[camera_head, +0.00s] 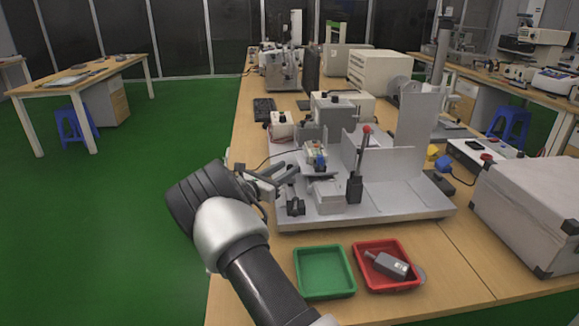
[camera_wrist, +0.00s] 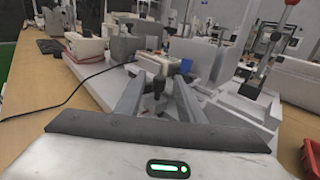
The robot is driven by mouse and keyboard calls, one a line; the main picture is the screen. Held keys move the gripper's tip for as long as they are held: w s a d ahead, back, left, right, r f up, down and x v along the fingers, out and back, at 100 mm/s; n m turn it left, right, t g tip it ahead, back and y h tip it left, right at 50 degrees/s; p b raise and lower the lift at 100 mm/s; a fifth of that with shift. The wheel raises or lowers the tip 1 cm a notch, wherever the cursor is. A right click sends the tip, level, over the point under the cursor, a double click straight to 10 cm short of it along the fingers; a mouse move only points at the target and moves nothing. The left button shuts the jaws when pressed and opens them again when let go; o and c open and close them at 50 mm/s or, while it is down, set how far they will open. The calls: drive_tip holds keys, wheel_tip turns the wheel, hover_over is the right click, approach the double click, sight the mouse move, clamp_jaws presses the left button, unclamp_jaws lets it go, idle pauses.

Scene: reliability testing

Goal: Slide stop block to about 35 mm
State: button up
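My gripper (camera_head: 286,176) is at the left front of the grey test fixture (camera_head: 405,200). In the wrist view my gripper (camera_wrist: 161,82) has its fingers spread, with a dark knob-like part (camera_wrist: 158,86) showing between them; I cannot tell whether they touch it. In the head view a small dark clamp-like part (camera_head: 295,207) sits at the fixture's front left, just below my fingers. Beside it is a plain grey block (camera_head: 328,194). Which part is the stop block is not clear, and no scale can be read.
A red-knobbed lever (camera_head: 358,165) stands right of the grey block. A green tray (camera_head: 325,272) and a red tray (camera_head: 372,250) holding a grey part (camera_head: 391,264) lie in front. A silver case (camera_head: 530,210) stands at right. A cable (camera_wrist: 70,108) runs left of the fixture.

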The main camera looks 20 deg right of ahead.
drive_tip(key=p+v, duration=0.2)
drive_tip(key=v, duration=1.2)
drive_tip(key=shift+a, duration=0.25)
drive_tip(key=shift+s, duration=0.1)
